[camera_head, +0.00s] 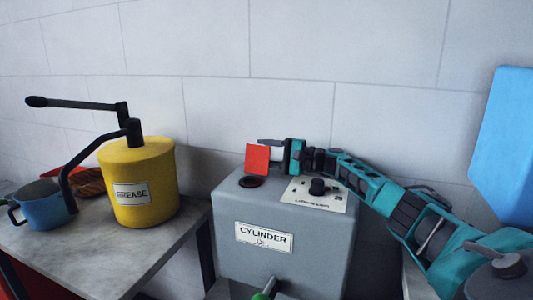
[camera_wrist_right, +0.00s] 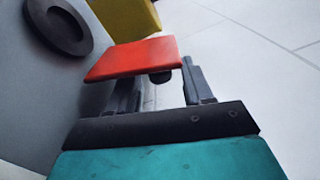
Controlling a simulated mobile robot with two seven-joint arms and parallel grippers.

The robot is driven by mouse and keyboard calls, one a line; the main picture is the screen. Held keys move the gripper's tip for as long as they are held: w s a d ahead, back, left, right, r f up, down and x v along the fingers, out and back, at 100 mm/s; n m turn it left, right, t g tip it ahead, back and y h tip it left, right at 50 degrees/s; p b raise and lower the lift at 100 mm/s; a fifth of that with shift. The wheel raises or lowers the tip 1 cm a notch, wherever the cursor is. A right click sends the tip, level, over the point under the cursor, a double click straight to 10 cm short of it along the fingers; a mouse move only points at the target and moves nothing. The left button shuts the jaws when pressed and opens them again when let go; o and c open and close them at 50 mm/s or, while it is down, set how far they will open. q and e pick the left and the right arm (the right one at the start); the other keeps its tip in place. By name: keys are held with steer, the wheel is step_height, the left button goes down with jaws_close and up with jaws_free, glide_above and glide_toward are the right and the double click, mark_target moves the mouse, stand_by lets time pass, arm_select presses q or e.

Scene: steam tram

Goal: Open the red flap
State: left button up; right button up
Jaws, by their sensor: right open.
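The red flap (camera_head: 257,158) stands raised, nearly upright, at the back edge of a dark round opening (camera_head: 251,182) on top of the grey cylinder oil box (camera_head: 240,215). My right gripper (camera_head: 272,147) is behind and to the right of the flap, its arm coming in from the right. Whether a finger touches the flap I cannot tell. My left gripper is out of view.
A label plate with a black knob (camera_head: 317,187) is on the box top. A yellow grease pot (camera_head: 155,185) with a long black handle and a blue mug (camera_head: 43,207) stand on the left table (camera_head: 110,255). The tiled wall is close behind.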

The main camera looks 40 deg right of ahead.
jaws_close()
stand_by(0.4)
